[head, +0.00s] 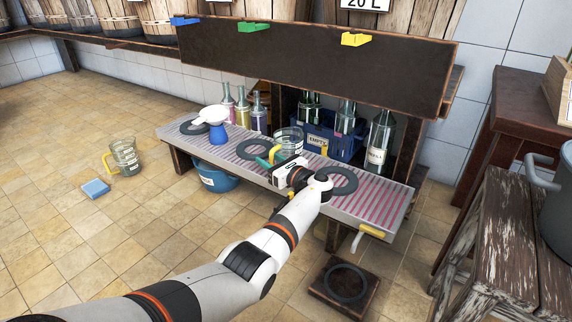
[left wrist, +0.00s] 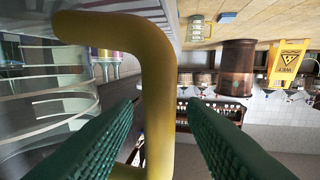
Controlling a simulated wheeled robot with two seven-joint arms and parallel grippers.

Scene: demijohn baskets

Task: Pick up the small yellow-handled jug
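A clear glass jug (head: 290,137) with a yellow handle (head: 275,154) stands on the slatted bench. My left gripper (head: 268,162) is at this handle, its teal fingers apart. In the left wrist view the yellow handle (left wrist: 159,110) passes between the two green fingers, with a visible gap on each side. The clear jug wall (left wrist: 40,100) fills the left of that view. A second yellow-handled jug (head: 125,157) stands on the floor at the left; it also shows in the left wrist view (left wrist: 196,28). My right gripper is not in view.
The bench (head: 235,157) also holds black rings (head: 342,180), a blue-and-white funnel-like item (head: 215,128) and bottles (head: 381,138). A blue crate (head: 325,140) stands behind. A dark board (head: 310,65) overhangs the bench's back. A blue sponge (head: 96,188) lies on the floor.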

